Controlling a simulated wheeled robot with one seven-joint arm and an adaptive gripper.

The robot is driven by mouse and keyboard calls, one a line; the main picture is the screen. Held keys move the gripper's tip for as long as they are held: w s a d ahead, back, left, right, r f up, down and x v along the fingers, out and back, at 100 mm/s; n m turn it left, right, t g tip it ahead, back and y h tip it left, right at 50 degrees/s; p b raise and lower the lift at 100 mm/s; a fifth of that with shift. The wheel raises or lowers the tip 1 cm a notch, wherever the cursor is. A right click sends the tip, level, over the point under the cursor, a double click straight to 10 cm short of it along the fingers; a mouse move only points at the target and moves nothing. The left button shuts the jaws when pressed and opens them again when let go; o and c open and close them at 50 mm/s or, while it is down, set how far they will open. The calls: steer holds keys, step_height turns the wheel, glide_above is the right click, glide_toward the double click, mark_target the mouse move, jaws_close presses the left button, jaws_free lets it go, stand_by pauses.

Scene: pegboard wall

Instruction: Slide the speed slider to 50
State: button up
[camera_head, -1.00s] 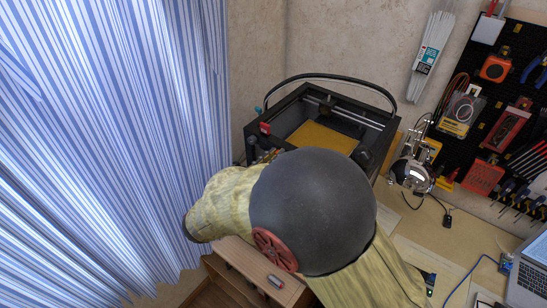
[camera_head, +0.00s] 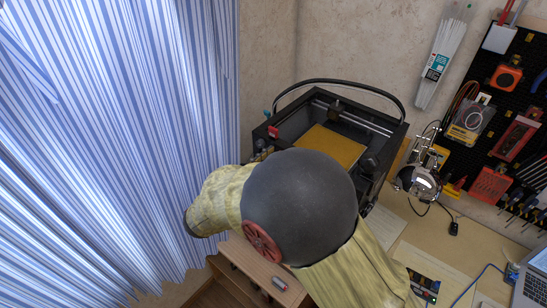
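No speed slider can be made out in this view. A black open-topped machine that looks like a 3D printer (camera_head: 392,145) stands on the table at the back, with a yellow plate (camera_head: 325,146) inside and a black hose arching over it. My arm, with a large dark round joint and yellowish cloth covering, fills the lower middle and hides the front of the machine. My gripper cannot be made out; whether it is open or shut does not show.
A striped curtain (camera_head: 110,130) hangs along the left. A wooden drawer unit (camera_head: 238,256) stands below my arm. At right are a chrome lamp (camera_head: 416,181), a laptop (camera_head: 533,287), a circuit board (camera_head: 423,287) and a black pegboard (camera_head: 508,95) with tools. Some tabletop at right is clear.

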steer(key=v, duration=1.2)
stand_by(0.4)
